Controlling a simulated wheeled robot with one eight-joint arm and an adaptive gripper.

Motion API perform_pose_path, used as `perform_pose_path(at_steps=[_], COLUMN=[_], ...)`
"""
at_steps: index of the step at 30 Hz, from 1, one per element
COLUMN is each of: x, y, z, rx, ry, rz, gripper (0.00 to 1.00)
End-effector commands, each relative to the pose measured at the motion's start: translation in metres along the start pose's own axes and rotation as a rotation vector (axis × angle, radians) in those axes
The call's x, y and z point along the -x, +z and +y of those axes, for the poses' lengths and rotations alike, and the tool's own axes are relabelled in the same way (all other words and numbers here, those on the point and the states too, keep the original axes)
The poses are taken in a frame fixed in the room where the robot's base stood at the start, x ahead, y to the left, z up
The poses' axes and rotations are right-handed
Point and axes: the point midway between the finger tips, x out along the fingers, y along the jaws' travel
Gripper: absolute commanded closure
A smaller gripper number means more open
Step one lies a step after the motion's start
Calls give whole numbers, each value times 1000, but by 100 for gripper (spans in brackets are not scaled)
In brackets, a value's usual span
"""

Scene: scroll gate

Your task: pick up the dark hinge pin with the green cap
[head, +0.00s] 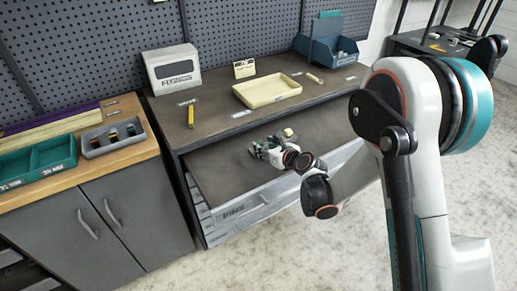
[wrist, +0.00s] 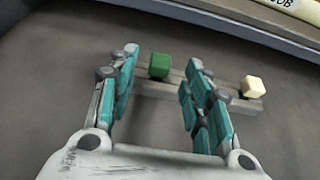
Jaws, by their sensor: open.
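The green cap (wrist: 159,66) of the hinge pin is a small dark green block in the wrist view. It sits at the left part of a low grey-brown holder (wrist: 154,89). My gripper (wrist: 162,58) is open, with one finger on each side of the green cap and visible gaps to both. In the head view my gripper (head: 268,150) is low inside the open drawer (head: 223,173). A cream-capped piece (wrist: 254,87) stands at the holder's right end, outside my right finger.
The drawer front (head: 243,213) and its side walls bound the space around my arm. The drawer floor around the holder looks bare. On the cabinet above are a cream tray (head: 268,92), a FIXINGS box (head: 172,70) and a blue bin (head: 326,47).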

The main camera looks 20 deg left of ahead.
Motion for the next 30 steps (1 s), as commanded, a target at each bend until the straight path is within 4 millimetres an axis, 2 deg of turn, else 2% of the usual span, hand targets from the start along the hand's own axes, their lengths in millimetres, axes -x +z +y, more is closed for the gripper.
perform_pose_path(at_steps=[1, 4, 12, 18, 30], x=[-10, -22, -24, -24, -23], y=[-3, -3, 0, 0, 2], z=[0, 0, 0, 0, 0], rx=[1, 1, 0, 0, 0], ry=[1, 1, 0, 0, 0], rz=[0, 0, 0, 0, 0], gripper=[55, 55, 57, 100, 100])
